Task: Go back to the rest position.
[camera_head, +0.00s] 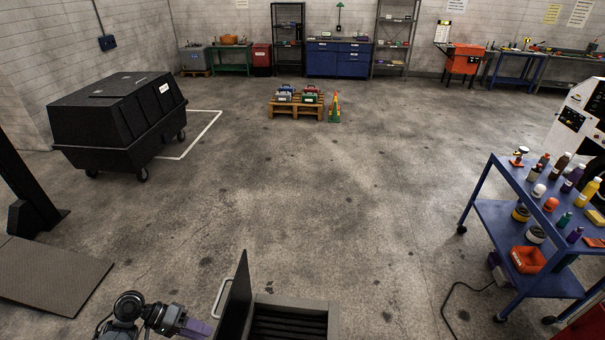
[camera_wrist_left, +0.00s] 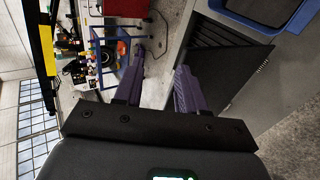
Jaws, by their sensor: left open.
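My left gripper (camera_head: 197,328) is at the bottom of the head view, left of an upright dark panel (camera_head: 235,300) on a grey machine with a dark ribbed top (camera_head: 290,324). In the left wrist view its two purple fingers (camera_wrist_left: 162,78) are spread apart with nothing between them. A dark panel (camera_wrist_left: 225,70) stands close to the right-hand finger there; I cannot tell whether they touch. My right gripper does not show in either view.
A blue cart (camera_head: 510,222) with bottles and tools stands at the right. A black wheeled bin (camera_head: 118,115) is at the left, and a wooden pallet (camera_head: 297,109) with several cases is further back. The concrete floor between them is clear.

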